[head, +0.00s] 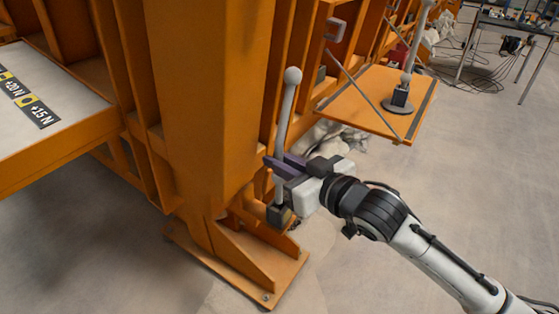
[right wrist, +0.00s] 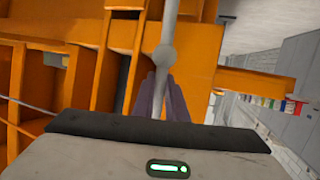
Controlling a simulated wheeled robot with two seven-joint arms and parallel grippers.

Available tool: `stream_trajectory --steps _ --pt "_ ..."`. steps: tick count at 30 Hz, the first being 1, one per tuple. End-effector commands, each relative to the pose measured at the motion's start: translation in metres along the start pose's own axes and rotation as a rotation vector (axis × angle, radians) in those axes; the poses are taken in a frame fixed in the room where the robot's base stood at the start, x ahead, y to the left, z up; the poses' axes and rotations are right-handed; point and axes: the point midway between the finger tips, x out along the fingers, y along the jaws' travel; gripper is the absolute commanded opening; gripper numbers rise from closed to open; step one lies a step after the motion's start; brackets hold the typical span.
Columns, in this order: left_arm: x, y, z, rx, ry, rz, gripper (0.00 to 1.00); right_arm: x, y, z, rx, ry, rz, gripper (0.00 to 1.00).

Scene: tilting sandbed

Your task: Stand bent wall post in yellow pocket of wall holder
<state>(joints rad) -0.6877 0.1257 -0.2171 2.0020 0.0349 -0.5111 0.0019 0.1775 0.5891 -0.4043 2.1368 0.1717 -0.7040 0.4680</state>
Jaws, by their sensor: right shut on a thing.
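A slim light-grey post (head: 285,115) with a round ball at its top and a dark block at its lower end stands nearly upright, leaning slightly. My right gripper (head: 279,168) is shut on it at about mid-length, beside the thick orange column. In the right wrist view the post (right wrist: 168,22) runs up from between my purple fingers (right wrist: 160,97), with a grey ball on it just above them. A second grey post (head: 416,42) stands on the orange shelf, on a round dark base. I cannot make out a yellow pocket or tell the wall holder apart. My left gripper is out of view.
The orange column (head: 200,90) stands just left of the held post, its foot plate on the floor below. The orange shelf (head: 360,100) with a diagonal stay is behind right. A white-topped orange bed (head: 45,125) is at left. Open grey floor lies at right.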

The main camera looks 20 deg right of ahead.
Motion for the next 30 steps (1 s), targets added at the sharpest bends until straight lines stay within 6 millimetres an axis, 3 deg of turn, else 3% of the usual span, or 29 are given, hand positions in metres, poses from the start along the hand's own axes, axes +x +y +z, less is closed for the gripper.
stream_trajectory --steps 30 --pt "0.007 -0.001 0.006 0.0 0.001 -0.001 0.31 0.005 0.0 0.023 0.0 0.001 0.001 0.0"
